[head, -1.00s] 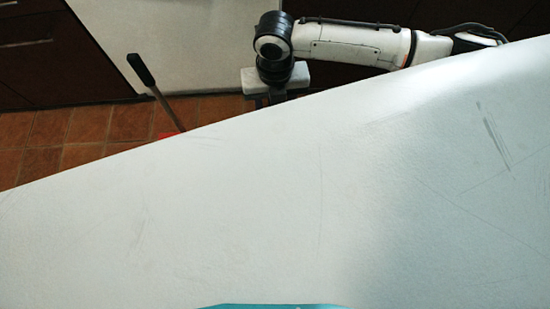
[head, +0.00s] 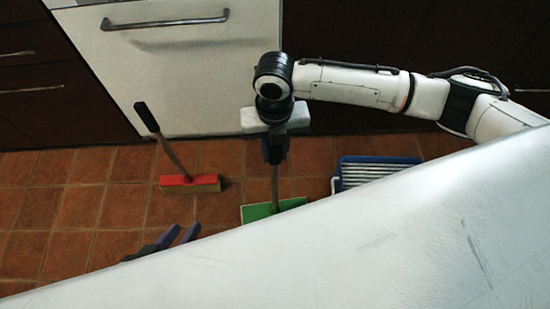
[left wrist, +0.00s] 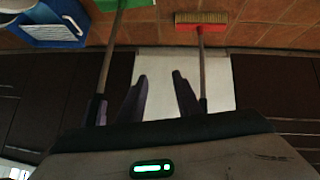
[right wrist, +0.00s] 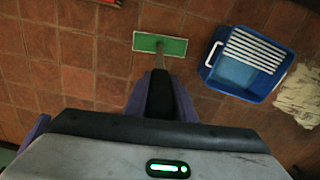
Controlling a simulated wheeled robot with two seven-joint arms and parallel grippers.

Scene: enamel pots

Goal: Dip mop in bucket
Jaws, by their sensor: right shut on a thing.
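My right gripper (head: 274,148) is shut on the handle of the green mop. The handle (right wrist: 160,92) rises between its fingers in the right wrist view. The flat green mop head (right wrist: 160,43) is low over or on the floor; I cannot tell which. It shows in the head view (head: 262,211). The blue bucket (right wrist: 218,82) with a white slatted wringer stands right of the mop head, apart from it. In the head view the bucket (head: 338,184) is partly hidden. My left gripper (head: 165,243) is open and empty, with fingers apart in the left wrist view (left wrist: 158,85).
A red broom (head: 189,184) stands upright left of the mop, its dark-topped handle tilted. A white appliance front (head: 190,80) and dark cabinets (head: 380,40) close off the back. A crumpled pale cloth (right wrist: 300,95) lies beyond the bucket. Tiled floor (head: 60,205) is clear at left.

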